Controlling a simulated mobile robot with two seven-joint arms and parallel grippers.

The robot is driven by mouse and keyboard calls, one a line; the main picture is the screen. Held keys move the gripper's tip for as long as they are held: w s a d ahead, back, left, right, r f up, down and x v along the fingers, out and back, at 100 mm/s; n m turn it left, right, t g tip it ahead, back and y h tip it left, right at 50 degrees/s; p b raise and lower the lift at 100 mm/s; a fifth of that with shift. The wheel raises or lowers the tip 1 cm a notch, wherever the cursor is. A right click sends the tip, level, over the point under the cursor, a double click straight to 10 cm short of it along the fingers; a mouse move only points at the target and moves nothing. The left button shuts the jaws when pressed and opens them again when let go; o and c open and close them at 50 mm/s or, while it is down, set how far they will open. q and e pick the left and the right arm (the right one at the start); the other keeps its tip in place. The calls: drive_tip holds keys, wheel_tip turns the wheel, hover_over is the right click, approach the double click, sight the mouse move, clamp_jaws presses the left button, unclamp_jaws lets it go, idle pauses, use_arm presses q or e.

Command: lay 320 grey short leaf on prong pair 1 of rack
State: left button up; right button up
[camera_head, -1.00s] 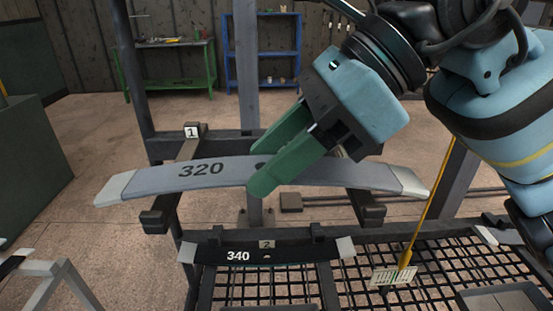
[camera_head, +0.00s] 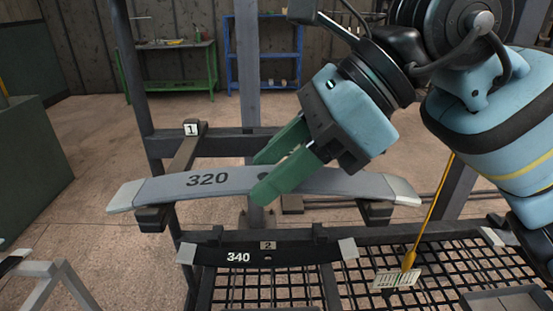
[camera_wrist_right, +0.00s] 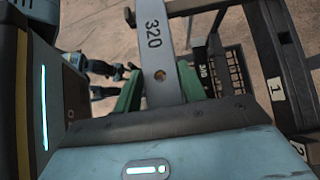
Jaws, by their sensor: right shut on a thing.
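The grey 320 leaf (camera_head: 160,188), with pale ends, lies level across the middle of the head view. My right gripper (camera_head: 265,178) is shut on it near its centre hole, its green fingers either side of the strip. The leaf also shows in the right wrist view (camera_wrist_right: 155,45). The rack's prong pair 1, marked by a white tag (camera_head: 191,129), runs under the leaf. The left prong (camera_head: 150,222) and right prong (camera_head: 377,215) poke out below its front edge. I cannot tell whether leaf and prongs touch. My left gripper is not in view.
A dark 340 leaf (camera_head: 215,254) lies on pair 2 below. A black mesh shelf (camera_head: 300,292) and a yellow rod with a label card (camera_head: 398,279) are at the lower right. Green (camera_head: 170,70) and blue (camera_head: 262,55) benches stand far back.

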drive_tip(key=o, duration=1.3)
drive_tip(key=shift+v, duration=3.95)
